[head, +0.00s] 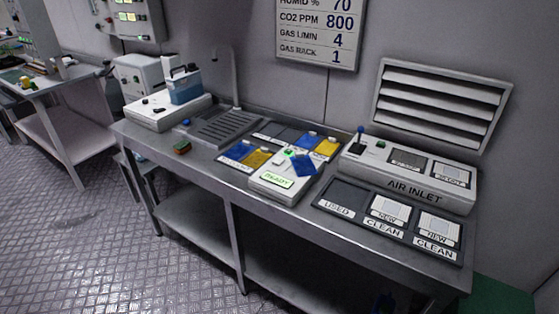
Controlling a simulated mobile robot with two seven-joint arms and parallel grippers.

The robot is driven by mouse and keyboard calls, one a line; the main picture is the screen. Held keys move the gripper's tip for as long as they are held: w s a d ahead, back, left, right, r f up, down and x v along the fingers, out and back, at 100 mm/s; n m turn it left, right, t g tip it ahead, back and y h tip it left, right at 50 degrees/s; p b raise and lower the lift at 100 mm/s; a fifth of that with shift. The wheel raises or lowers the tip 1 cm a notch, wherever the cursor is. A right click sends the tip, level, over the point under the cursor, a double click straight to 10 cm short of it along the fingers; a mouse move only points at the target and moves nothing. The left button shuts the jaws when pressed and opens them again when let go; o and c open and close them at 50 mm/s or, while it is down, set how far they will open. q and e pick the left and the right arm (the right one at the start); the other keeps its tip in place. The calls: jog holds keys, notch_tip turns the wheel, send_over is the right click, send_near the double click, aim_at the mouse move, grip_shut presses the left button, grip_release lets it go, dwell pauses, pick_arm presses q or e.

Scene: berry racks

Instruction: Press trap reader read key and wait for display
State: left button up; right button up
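A small white device that looks like the trap reader (264,186) stands at the front middle of the steel bench. Its lit display (278,181) shows "READY" in green. A small green spot that may be the read key (289,152) is on its top, but it is too small to be sure. A blue card (304,164) lies tilted at the right of its top. Neither of my grippers can be made out in the head view.
Blue and yellow cards lie in trays beside the device. A panel with "USED" and "CLEAN" slots (345,193) is to its right, and the white "AIR INLET" box (381,177) behind that. A drain rack (222,128) and blue container (185,87) stand left.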

pick_arm(q)
grip_shut()
dwell(0.3)
dwell(1.2)
